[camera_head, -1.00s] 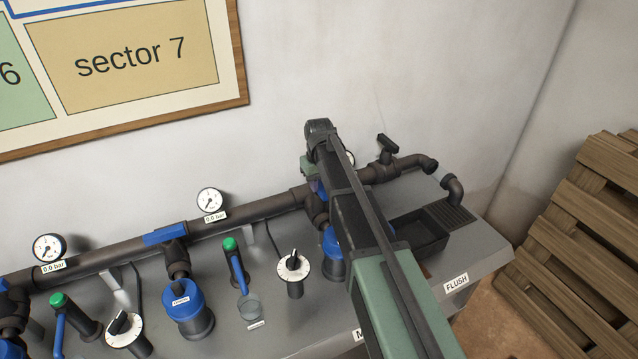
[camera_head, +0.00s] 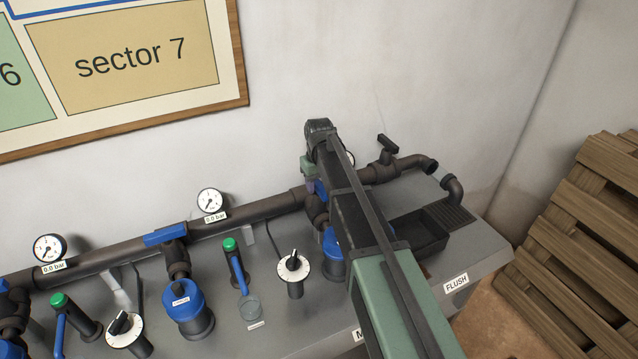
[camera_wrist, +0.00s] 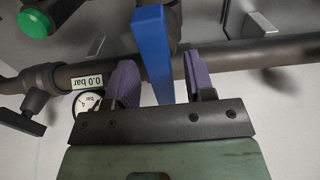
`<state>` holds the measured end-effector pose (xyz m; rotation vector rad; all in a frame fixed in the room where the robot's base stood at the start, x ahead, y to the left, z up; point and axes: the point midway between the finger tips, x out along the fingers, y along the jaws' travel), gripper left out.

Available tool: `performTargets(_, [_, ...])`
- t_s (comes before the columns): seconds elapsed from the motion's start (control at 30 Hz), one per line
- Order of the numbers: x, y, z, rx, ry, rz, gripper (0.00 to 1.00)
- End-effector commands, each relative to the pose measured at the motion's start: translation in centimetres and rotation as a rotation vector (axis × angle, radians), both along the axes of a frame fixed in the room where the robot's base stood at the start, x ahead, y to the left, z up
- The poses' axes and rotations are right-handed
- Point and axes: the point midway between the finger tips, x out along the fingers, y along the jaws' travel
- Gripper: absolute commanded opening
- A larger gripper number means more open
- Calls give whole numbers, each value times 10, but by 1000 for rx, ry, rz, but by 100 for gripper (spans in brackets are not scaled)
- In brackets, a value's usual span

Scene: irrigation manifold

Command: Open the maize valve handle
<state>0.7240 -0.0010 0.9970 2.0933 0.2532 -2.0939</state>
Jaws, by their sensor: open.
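A blue lever handle (camera_wrist: 152,45) stands between the two purple fingers of my gripper (camera_wrist: 157,75) in the wrist view. It appears to cross the dark pipe, and gaps show between it and both fingers. My gripper is open around it, not clamped. In the head view my arm hides most of this valve; a bit of blue (camera_head: 321,190) shows beside the arm. A front label there is cut off by my arm after the letter "M" (camera_head: 358,335), so I cannot read the valve's name.
A gauge (camera_wrist: 87,103) and a "0.0 bar" tag (camera_wrist: 87,80) are close to the fingers. Another blue handle (camera_head: 165,235) lies along the pipe further left. A black tap (camera_head: 387,147), a dark basin (camera_head: 420,235) and a FLUSH label (camera_head: 456,283) are at right.

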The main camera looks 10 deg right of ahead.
Motion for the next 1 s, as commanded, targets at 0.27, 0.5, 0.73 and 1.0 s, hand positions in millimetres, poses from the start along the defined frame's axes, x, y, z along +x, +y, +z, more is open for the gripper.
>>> performTargets(0.27, [0,0,60,0,0,0,49])
performTargets(0.5, [0,0,107,0,0,0,49])
performTargets(0.73, [0,0,106,0,0,0,49])
performTargets(1.0, [0,0,115,0,0,0,49])
